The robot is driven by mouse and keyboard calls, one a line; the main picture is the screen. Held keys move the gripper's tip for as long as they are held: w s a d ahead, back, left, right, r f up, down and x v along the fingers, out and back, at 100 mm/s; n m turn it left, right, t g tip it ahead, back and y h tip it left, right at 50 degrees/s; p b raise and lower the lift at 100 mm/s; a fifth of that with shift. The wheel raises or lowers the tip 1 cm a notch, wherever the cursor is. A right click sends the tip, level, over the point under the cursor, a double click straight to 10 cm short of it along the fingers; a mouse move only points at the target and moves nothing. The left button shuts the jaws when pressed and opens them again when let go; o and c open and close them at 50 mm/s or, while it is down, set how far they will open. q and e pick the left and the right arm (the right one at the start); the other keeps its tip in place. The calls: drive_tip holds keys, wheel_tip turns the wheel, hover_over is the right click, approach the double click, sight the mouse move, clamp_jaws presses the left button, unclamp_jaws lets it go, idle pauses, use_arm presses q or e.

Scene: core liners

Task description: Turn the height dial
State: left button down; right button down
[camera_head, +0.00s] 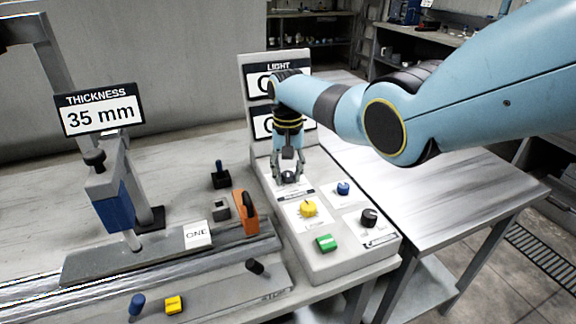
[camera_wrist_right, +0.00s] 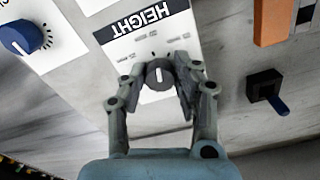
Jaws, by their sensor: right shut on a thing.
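The height dial (camera_wrist_right: 158,75) is a small dark grey knob with a white pointer line, on a white plate headed HEIGHT (camera_wrist_right: 145,35) that reads upside down in the right wrist view. My right gripper (camera_wrist_right: 157,78) is shut on the dial, with one finger on each side of it. In the head view my right gripper (camera_head: 288,180) reaches down to the far end of the sloped control panel (camera_head: 340,262). My left gripper is not in view.
A yellow knob (camera_head: 308,208), blue knob (camera_head: 343,188), black knob (camera_head: 369,217) and green button (camera_head: 326,243) share the panel. Left stand an orange part (camera_head: 247,212), a black switch (camera_head: 221,176) and a THICKNESS 35 mm sign (camera_head: 100,110). A bare table (camera_head: 430,190) lies right.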

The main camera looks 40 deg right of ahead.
sight(287, 174)
drive_tip(key=m+p, duration=0.1)
drive_tip(key=m, duration=0.2)
drive_tip(key=shift+w+r+m, duration=0.1)
drive_tip(key=shift+m, duration=0.2)
drive_tip(key=shift+m+p, duration=0.4)
drive_tip(key=shift+m, duration=1.3)
drive_tip(key=c, duration=1)
unclamp_jaws()
wheel_tip(287, 174, up, 12)
drive_tip(key=shift+f, duration=0.1)
drive_tip(key=shift+f, duration=0.1)
